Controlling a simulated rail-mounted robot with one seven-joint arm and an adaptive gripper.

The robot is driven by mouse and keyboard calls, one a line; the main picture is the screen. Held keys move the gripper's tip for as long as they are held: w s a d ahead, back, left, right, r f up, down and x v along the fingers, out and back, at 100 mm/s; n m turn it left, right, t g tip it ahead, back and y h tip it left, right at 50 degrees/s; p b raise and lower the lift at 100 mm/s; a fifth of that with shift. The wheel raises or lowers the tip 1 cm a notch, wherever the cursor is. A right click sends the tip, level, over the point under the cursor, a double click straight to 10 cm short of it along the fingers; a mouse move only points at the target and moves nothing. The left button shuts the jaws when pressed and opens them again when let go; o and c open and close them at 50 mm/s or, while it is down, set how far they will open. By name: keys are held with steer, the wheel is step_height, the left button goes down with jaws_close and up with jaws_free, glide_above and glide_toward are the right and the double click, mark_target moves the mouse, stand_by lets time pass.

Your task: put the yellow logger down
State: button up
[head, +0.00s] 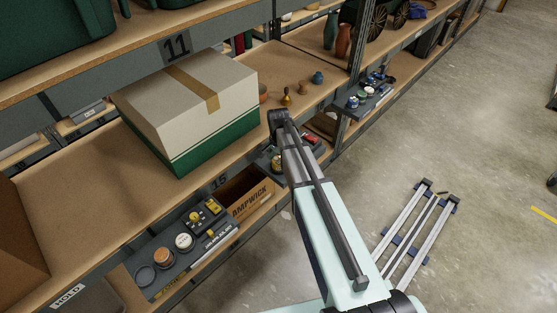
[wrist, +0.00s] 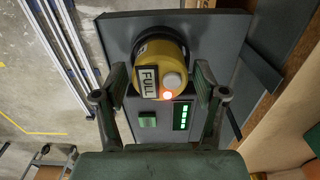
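The yellow logger (wrist: 158,50) is a round yellow body with a pale button and a white "FULL" label, in the upper middle of the wrist view. An orange-red light glows just below it. It stands at a dark grey station (wrist: 115,35) with a green square and a column of green lit bars. My gripper (wrist: 160,82) has one finger on each side of the logger, with a narrow gap showing at both sides, so it looks open. In the head view my arm hides most of this spot; whether the logger shows there is unclear.
A grey and green box with tape (head: 195,105) stands on the upper shelf. Below are an open carton marked "AMPWICK" (head: 250,200) and a dark tray with small items (head: 165,285). A rail frame (head: 410,235) lies on the floor at right. The aisle floor (head: 480,130) is largely clear.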

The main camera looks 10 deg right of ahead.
mark_target(278, 160)
steer(key=shift+r, duration=0.1)
step_height(278, 160, up, 13)
steer(key=b, duration=0.1)
steer(key=shift+f+b, duration=0.2)
steer(key=shift+b, duration=0.2)
stand_by(0.3)
stand_by(0.4)
